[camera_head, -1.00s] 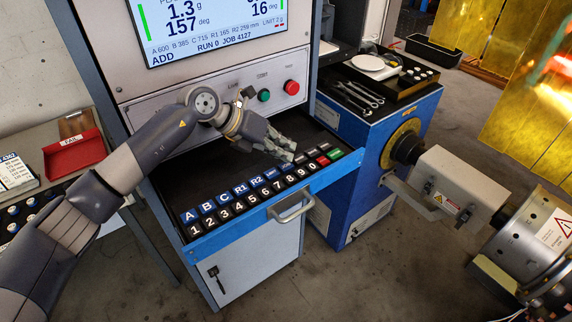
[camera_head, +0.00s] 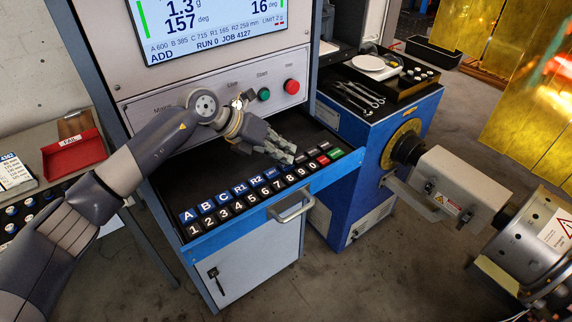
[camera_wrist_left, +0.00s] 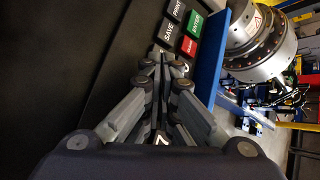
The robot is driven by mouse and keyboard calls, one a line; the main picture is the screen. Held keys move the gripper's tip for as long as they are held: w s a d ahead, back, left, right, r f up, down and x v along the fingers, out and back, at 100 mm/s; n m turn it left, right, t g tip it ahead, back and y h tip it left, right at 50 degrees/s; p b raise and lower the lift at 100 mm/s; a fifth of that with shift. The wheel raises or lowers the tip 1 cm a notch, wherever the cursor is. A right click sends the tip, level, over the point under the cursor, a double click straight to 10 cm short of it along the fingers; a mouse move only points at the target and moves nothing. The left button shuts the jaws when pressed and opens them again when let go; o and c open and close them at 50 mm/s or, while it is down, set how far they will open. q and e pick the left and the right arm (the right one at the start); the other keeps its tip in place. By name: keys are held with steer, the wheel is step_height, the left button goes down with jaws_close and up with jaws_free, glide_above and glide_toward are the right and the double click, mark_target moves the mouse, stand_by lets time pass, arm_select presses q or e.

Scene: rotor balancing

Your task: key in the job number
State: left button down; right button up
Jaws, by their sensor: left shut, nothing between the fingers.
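The keypad sits in an open drawer (camera_head: 250,237) of the cabinet. Its black number keys (camera_head: 237,207) run along the front, with blue letter keys (camera_head: 207,208) behind, and a red key (camera_head: 323,160) and a green key (camera_head: 335,153) at the right end. The screen (camera_head: 210,25) reads "RUN 0 JOB 4127". My left gripper (camera_head: 290,157) is shut and empty, low over the right part of the keys. Its fingers hide some back-row keys; contact cannot be told. In the left wrist view, the fingertips (camera_wrist_left: 166,58) lie near SAVE (camera_wrist_left: 168,31) and the red key (camera_wrist_left: 189,45). My right gripper is out of view.
Green (camera_head: 264,95) and red (camera_head: 291,87) buttons are on the panel above the drawer. A blue cabinet (camera_head: 372,130) with tools stands to the right, beside the rotor machine (camera_head: 450,185). A red tray (camera_head: 73,152) is at the left. The drawer's black floor behind the keys is bare.

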arm_select(q)
steer(key=shift+f+b, duration=0.3)
steer(key=shift+f, duration=0.15)
steer(key=shift+r, duration=0.1)
stand_by(0.4)
steer(key=shift+r+p, duration=0.45)
steer(key=shift+r, duration=0.4)
steer(key=shift+r, duration=0.1)
steer(key=shift+r+p, duration=1.35)
steer(key=shift+r, duration=1.1)
steer(key=shift+f, duration=0.1)
